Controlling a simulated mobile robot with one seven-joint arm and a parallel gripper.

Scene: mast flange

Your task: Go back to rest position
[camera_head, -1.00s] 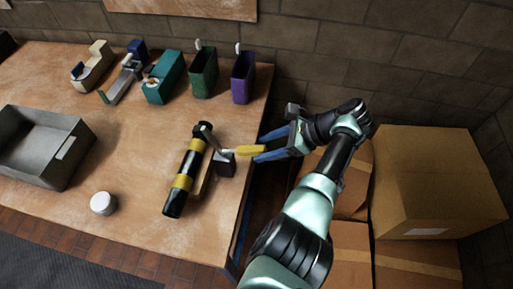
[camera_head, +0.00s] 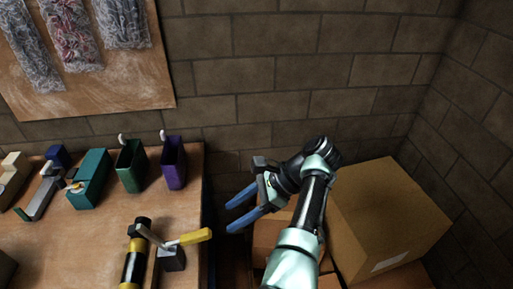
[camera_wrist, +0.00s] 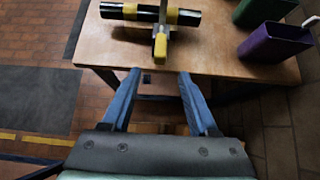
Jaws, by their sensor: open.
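My gripper (camera_head: 236,212) is open and empty, just off the right edge of the wooden table (camera_head: 190,243) in the head view. Its two blue fingers point left toward the table. In the wrist view my gripper (camera_wrist: 154,84) shows both fingers spread, with nothing between them. Ahead of them on the table is a clamp with a yellow handle (camera_head: 196,237), set against a black tube with yellow bands (camera_head: 134,262). The yellow handle also shows in the wrist view (camera_wrist: 161,45), apart from the fingers.
Cardboard boxes (camera_head: 388,215) stand on the right, below and beside my arm. A purple holder (camera_head: 173,165), a green holder (camera_head: 131,166) and a teal dispenser (camera_head: 90,181) line the table's back. A brick wall (camera_head: 330,60) is behind. A board with hanging bags (camera_head: 150,90) is at upper left.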

